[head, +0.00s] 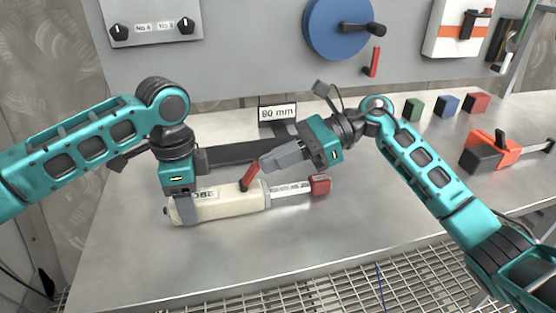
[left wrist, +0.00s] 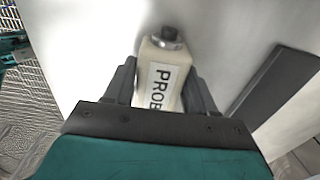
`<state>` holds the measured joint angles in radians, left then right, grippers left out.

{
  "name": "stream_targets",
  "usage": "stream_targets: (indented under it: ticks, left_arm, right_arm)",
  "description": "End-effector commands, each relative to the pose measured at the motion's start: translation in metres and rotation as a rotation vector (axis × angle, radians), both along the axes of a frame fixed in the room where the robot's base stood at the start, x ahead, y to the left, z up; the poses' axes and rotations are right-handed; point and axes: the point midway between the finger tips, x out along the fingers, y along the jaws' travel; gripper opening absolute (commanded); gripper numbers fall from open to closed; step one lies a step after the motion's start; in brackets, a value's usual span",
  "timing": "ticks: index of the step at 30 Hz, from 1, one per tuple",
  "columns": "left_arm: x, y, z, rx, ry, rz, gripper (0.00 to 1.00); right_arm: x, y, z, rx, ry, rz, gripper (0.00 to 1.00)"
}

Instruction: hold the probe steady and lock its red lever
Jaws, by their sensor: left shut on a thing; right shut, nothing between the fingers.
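The probe (head: 232,203) is a cream block lying on the steel bench, with a ruled rod ending in a red block (head: 320,185) at its right. My left gripper (head: 182,210) is shut on the probe's left end; in the left wrist view its fingers (left wrist: 160,95) flank the probe (left wrist: 170,62), marked "PROB". The red lever (head: 250,178) stands tilted up to the right from the probe's right part. My right gripper (head: 268,163) is shut and empty, its fingertips close by the lever's top; I cannot tell if they touch it.
A sign reading "80 mm" (head: 278,112) stands behind the probe, near a dark flat bar (head: 235,152). Green, blue and red blocks (head: 447,104) and an orange-black tool (head: 490,152) are at the right. The front of the bench is clear, with a grating (head: 300,285) below.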

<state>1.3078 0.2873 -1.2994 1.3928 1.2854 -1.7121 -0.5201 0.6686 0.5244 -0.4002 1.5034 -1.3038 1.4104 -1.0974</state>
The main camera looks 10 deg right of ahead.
Motion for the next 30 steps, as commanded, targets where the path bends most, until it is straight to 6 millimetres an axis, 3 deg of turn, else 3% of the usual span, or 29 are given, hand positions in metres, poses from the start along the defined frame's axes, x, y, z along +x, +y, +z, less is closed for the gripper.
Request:
stream_targets:
  ticks: [8, 27, 30]
  left_arm:
    - [0.0, 0.0, 0.0, 0.001, 0.0, 0.0, 0.19]
    - [0.0, 0.0, 0.0, 0.0, 0.0, -0.001, 0.19]
    - [0.0, 0.0, 0.0, -0.001, 0.0, -0.001, 0.19]
  right_arm:
    - [0.0, 0.008, 0.01, -0.144, -0.007, 0.003, 0.0]
    - [0.0, 0.049, 0.029, -0.723, -0.005, 0.0, 0.0]
    - [-0.001, 0.05, 0.028, -0.729, -0.001, -0.001, 0.0]
